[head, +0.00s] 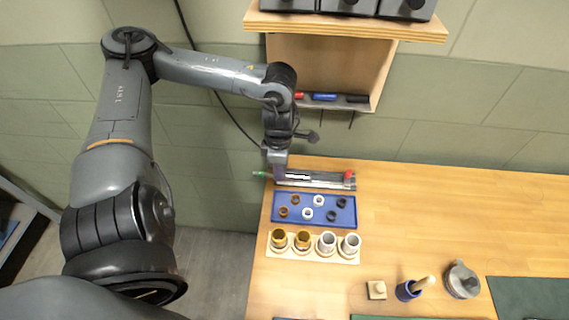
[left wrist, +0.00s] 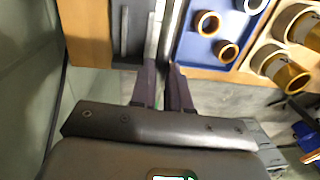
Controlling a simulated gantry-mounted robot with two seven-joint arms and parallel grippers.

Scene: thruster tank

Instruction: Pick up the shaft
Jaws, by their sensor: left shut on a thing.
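The shaft (head: 298,177) is a thin silver rod along the back left of the wooden table, with a green end poking past the table's left edge. In the left wrist view the shaft (left wrist: 154,35) runs up from between the fingers. My left gripper (head: 279,176) reaches down at the shaft's left part, near the green end. In the left wrist view its fingers (left wrist: 163,82) are shut on the shaft. I cannot tell whether the shaft is clear of the dark rack beneath. My right gripper is not in view.
A blue tray (head: 328,224) with rings lies just in front, then a wooden block (head: 263,250) with brass and silver cups. The table's right (head: 470,210) is clear.

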